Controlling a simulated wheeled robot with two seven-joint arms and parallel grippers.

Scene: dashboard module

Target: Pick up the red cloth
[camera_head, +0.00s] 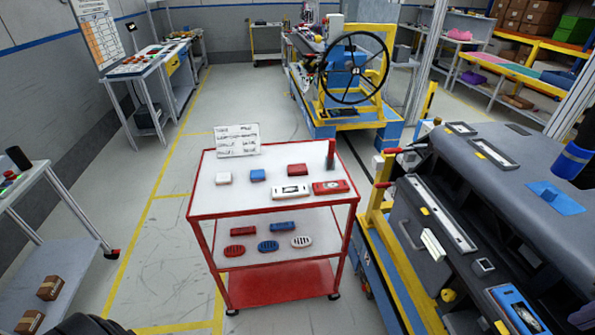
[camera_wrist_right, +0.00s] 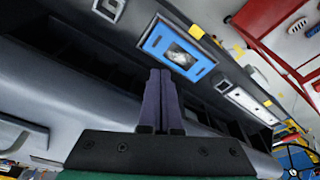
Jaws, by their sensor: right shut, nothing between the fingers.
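I cannot make out a red cloth in either view. The red items I see are hard-looking parts on a red cart, among them a red block (camera_head: 297,169) and a red part with a pale centre (camera_head: 330,187). My right gripper (camera_wrist_right: 161,73) is shut, its two dark fingers together with nothing between them. In the right wrist view it points over the dark dashboard module (camera_wrist_right: 60,75), near a blue-framed screen (camera_wrist_right: 153,42). The same screen shows at the bottom right of the head view (camera_head: 517,312). My left gripper is not in view.
The red cart (camera_head: 272,209) stands left of the dashboard (camera_head: 500,215), carrying several small parts and a white label card (camera_head: 237,139). A yellow stand rail (camera_head: 385,245) lies between them. A steering wheel rig (camera_head: 354,68) stands behind. The floor left of the cart is clear.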

